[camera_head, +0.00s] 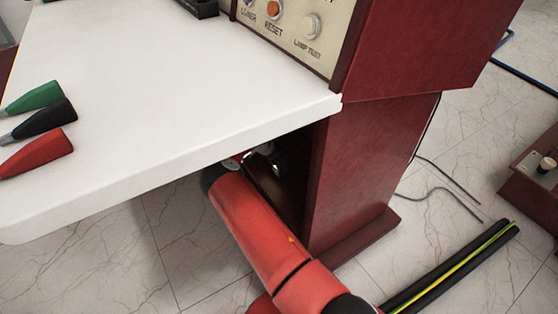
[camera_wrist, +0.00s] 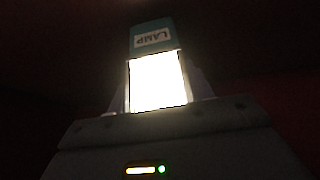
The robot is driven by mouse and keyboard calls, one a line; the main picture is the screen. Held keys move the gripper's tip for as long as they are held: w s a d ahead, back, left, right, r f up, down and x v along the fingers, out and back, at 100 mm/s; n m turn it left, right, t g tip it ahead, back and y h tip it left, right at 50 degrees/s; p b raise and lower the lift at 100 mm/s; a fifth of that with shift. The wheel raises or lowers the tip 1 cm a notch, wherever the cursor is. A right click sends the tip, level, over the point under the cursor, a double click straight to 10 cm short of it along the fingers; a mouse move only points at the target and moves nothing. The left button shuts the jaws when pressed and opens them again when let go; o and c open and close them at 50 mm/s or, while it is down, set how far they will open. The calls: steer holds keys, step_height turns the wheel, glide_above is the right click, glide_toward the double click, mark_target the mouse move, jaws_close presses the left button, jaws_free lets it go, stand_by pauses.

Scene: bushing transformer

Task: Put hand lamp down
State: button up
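The hand lamp (camera_wrist: 157,78) shows in the wrist view with a teal top, a white label reading LAMP upside down, and a brightly lit white panel. My gripper (camera_wrist: 158,92) has a finger on each side of the lamp and appears shut on it. The surroundings there are very dark, so what lies beyond or beneath the lamp cannot be told. In the head view, my red arm reaches under the white tabletop; the gripper and lamp are hidden there.
The white tabletop (camera_head: 170,90) overhangs my arm. Green (camera_head: 36,97), black (camera_head: 45,118) and red (camera_head: 38,152) pointed pieces lie on it. A dark red cabinet (camera_head: 360,165) stands right of my arm. Black cables (camera_head: 455,268) lie on the marble floor.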

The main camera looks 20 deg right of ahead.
steer(key=o, duration=0.4)
steer(key=shift+o, duration=0.2)
steer(key=shift+r+p, duration=0.2)
steer(key=shift+p, duration=0.1)
steer(key=p+v, duration=0.1)
steer(key=v, duration=1.1)
steer(key=shift+f, duration=0.1)
